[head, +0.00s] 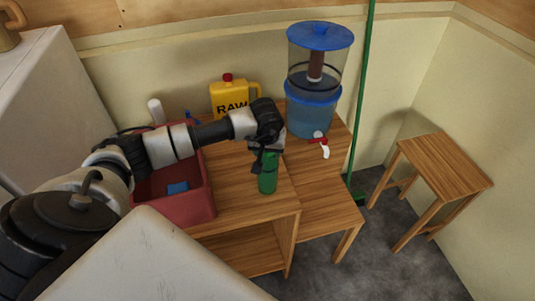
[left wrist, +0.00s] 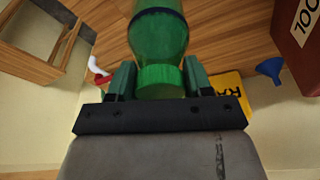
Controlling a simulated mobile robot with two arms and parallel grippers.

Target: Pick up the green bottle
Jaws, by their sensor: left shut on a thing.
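The green bottle (head: 268,181) is upright at the wooden table, below my left gripper (head: 264,157). In the left wrist view the bottle (left wrist: 158,35) stands between the two fingers of my left gripper (left wrist: 158,82), which is shut on it near its green cap (left wrist: 160,80). Whether the bottle's base touches the table is hard to tell. My right gripper is not in view.
A red crate (head: 203,203) with a blue item stands left of the bottle. A yellow jug (head: 236,98) and a blue-topped water dispenser (head: 313,105) stand behind. A small wooden stool (head: 443,168) is at right, with open floor before it.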

